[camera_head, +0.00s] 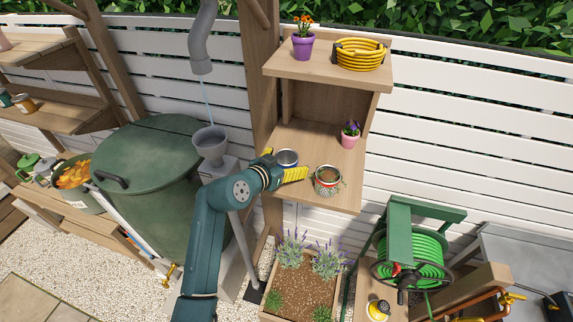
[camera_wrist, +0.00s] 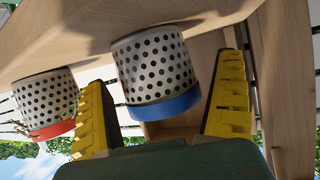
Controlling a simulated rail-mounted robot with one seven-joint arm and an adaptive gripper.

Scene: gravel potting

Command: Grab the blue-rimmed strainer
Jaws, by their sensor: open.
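The blue-rimmed strainer (camera_head: 288,157) stands upright on the lower shelf board. In the wrist view the picture is upside down, and the strainer (camera_wrist: 158,68) shows a white body with black dots and its blue rim. My gripper (camera_head: 286,163) is open, with one yellow finger on each side of the strainer. In the wrist view the open fingers (camera_wrist: 165,72) flank it. A small gap shows by the right finger; the strainer looks nearer the middle, and contact on the left cannot be told.
A red-rimmed dotted strainer (camera_head: 327,182) with brown contents stands close by, right of my gripper. A pink flower pot (camera_head: 350,140) stands farther back on the same shelf (camera_head: 318,142). An upper shelf (camera_head: 322,70) hangs above. A grey funnel (camera_head: 210,145) under a spout is left.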

